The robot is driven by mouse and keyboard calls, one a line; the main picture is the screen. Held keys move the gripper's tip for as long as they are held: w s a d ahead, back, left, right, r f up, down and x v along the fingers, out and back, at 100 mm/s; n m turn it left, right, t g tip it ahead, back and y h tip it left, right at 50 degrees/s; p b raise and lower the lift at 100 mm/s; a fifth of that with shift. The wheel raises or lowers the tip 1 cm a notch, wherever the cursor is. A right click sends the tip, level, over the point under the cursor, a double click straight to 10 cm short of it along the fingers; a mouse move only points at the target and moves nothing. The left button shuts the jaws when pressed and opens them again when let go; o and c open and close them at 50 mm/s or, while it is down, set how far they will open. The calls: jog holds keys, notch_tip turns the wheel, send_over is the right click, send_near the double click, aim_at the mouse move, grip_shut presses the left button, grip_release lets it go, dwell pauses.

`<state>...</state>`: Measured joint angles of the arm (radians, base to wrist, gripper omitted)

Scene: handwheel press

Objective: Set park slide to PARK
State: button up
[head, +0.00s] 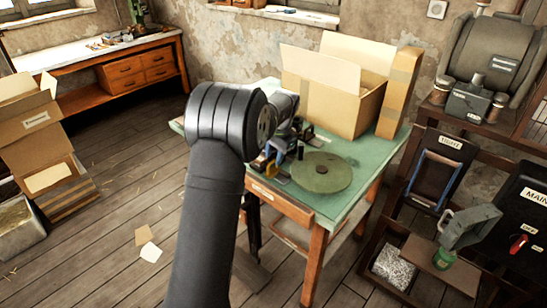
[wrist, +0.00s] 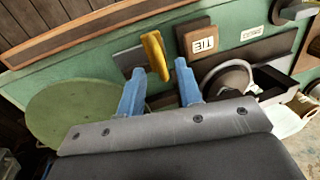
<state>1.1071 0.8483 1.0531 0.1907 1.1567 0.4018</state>
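In the wrist view, the blue fingers of my gripper (wrist: 160,66) are spread apart with a gap between them. A yellow upright handle (wrist: 154,56) stands at the gap, near the fingertips; I cannot tell whether either finger touches it. It rises from a dark plate (wrist: 128,60) on the green bench top. No label reading PARK is legible, so I cannot confirm that this handle is the park slide or read its setting. In the head view, my arm hides much of the gripper and handle area.
A green disc (head: 321,172) lies on the green bench (head: 352,205). An open cardboard box (head: 325,92) stands behind. A MAIN panel (head: 528,215) is at right.

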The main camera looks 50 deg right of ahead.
jog(key=shift+w+f, duration=0.1)
jog(key=shift+f, duration=0.5)
grip_shut()
